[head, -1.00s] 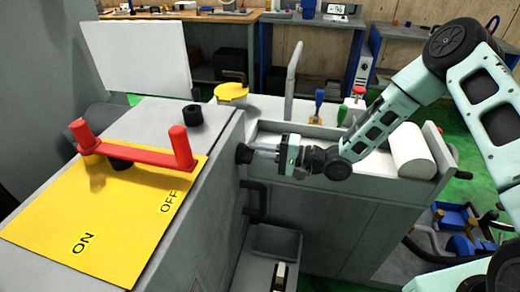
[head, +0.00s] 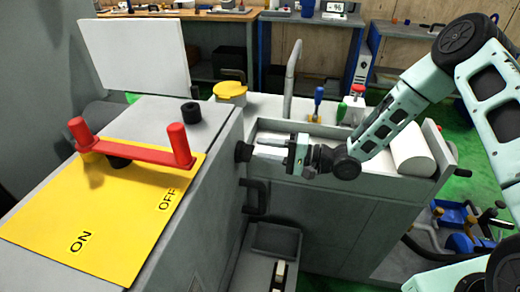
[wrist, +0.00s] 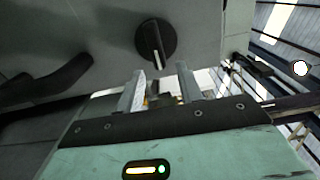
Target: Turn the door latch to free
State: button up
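The door latch appears to be the round black knob (head: 243,152) on the side face of the grey machine housing. In the wrist view the knob (wrist: 155,40) shows a raised bar with a pale line, running nearly up and down in the picture. My gripper (head: 258,152) is just right of the knob in the head view, pointing at it. In the wrist view my gripper (wrist: 161,75) has its two fingers spread with empty space between them. The fingertips are apart from the knob, with a small gap.
A black handle (head: 255,196) sits below the knob; it shows in the wrist view (wrist: 48,82) at left. A red lever (head: 135,152) stands on the yellow ON/OFF panel (head: 90,225).

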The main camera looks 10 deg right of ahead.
jog(key=b+v, duration=0.1)
jog(key=v, duration=1.4)
jog(key=shift+b, duration=0.4)
jog(key=a+r+n+g+h, duration=0.1)
jog(key=a+r+n+h, duration=0.2)
jog(key=a+n+h, duration=0.65)
jog(key=s+r+n+g+h, duration=0.1)
jog(key=s+r+g+h, duration=0.2)
jog(key=s, duration=0.9)
jog(key=s+r+n+g+h+p, duration=0.1)
jog(key=s+r, duration=0.5)
jog(key=s, duration=0.7)
jog(key=shift+a+n+g+h, duration=0.4)
jog(key=shift+g+h, duration=0.5)
jog(key=shift+h, duration=0.35)
